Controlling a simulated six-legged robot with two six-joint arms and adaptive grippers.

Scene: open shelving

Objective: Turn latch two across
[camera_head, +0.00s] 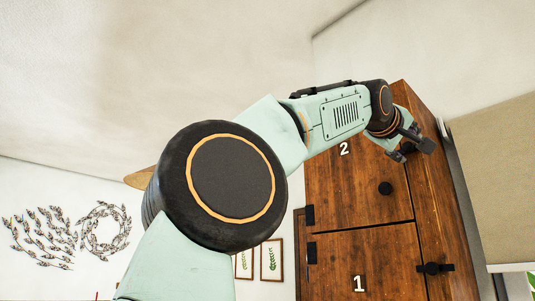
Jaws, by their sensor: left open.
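A wooden cabinet (365,215) has two doors. Door two (340,185) bears a white "2" and a round black knob (385,188). I cannot make out latch two; the left gripper and wrist cover the upper right part of that door. My left gripper (414,150) is open, its dark fingers in front of the cabinet's upper right edge, above and right of the knob. I cannot tell whether it touches anything. My right gripper is not in view.
Door one (380,260) below bears a "1" and a black latch (435,268) lying across its right edge. Black hinges (312,252) sit on the left. My left arm crosses the middle of the view. Two framed pictures (271,259) and wall decorations (104,229) are at left.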

